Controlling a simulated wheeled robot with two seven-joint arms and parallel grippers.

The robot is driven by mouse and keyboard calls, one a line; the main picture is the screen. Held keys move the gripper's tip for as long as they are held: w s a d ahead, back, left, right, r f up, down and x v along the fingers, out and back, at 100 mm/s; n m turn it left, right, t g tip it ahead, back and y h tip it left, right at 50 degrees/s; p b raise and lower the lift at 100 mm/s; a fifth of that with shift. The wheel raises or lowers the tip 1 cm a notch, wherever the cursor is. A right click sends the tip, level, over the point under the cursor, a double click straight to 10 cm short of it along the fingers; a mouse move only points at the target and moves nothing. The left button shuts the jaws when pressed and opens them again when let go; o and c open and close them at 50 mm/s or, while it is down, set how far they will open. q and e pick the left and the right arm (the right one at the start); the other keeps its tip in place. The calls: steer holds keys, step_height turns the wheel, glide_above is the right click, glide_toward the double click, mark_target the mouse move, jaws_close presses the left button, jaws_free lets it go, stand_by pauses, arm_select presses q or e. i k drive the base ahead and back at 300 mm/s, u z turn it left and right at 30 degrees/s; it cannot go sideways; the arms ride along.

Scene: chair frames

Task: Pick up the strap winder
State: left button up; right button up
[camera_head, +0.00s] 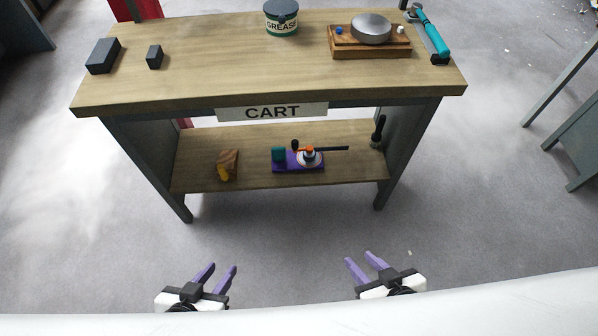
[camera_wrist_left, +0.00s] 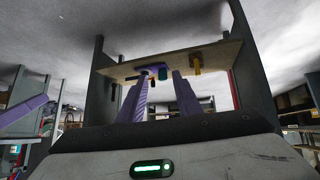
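A purple-based device (camera_head: 311,167) with a teal block, a white round part with orange and a black rod lies on the lower shelf (camera_head: 350,136). It looks like the strap winder, though I cannot be sure. It also shows in the left wrist view (camera_wrist_left: 154,70), which appears upside down, between my finger tips. My left gripper (camera_head: 221,268) is open and empty, in front of the cart and apart from the shelf. My right gripper (camera_head: 359,259) is open and empty, further right in front of the cart.
A wooden block with a yellow part (camera_head: 228,165) sits left on the shelf; a dark tool (camera_head: 378,131) stands at its right end. The cart top (camera_head: 205,65) holds black blocks, a grease can (camera_head: 281,18), a wooden tray (camera_head: 370,53) and a teal tool (camera_head: 432,36). Floor in front is clear.

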mark_target(283, 159)
steer(key=z, duration=0.1)
steer(key=k, duration=0.1)
steer(key=u, duration=1.45)
steer(key=i, duration=0.8)
steer(key=z, duration=0.9)
